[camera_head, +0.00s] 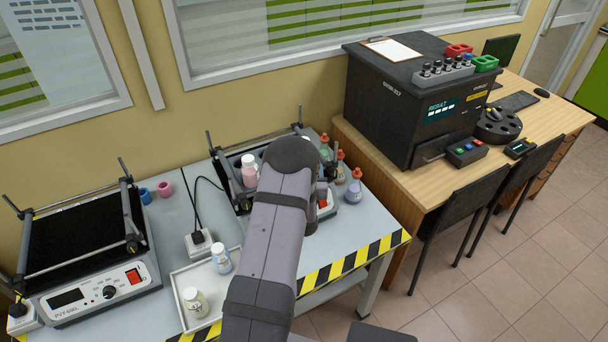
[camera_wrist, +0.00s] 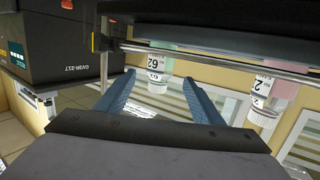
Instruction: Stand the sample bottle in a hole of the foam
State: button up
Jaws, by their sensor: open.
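My gripper (camera_wrist: 160,82) is open in the wrist view, its two blue fingers apart with nothing held between them. The wrist picture looks upside down. Beyond the fingertips is a white-capped bottle with a pale green body (camera_wrist: 159,68), labelled 62. A similar bottle with a pink body (camera_wrist: 268,92) is to the right. In the head view a pink bottle (camera_head: 250,172) stands on the right shaker (camera_head: 230,160), whose foam is mostly hidden by my arm. Two capped bottles, one bluish (camera_head: 221,261) and one pale (camera_head: 196,302), stand in a white tray (camera_head: 180,277). I cannot tell which is the sample bottle.
A second shaker (camera_head: 80,235) with a black top and metal rails stands at the left. Red-capped bottles (camera_head: 354,188) stand right of my arm, near the striped table edge (camera_head: 360,257). A dark analyser (camera_head: 410,100) is on the wooden desk at right.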

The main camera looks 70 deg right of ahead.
jog(key=shift+b+v, duration=0.4)
jog(key=shift+v, duration=1.55)
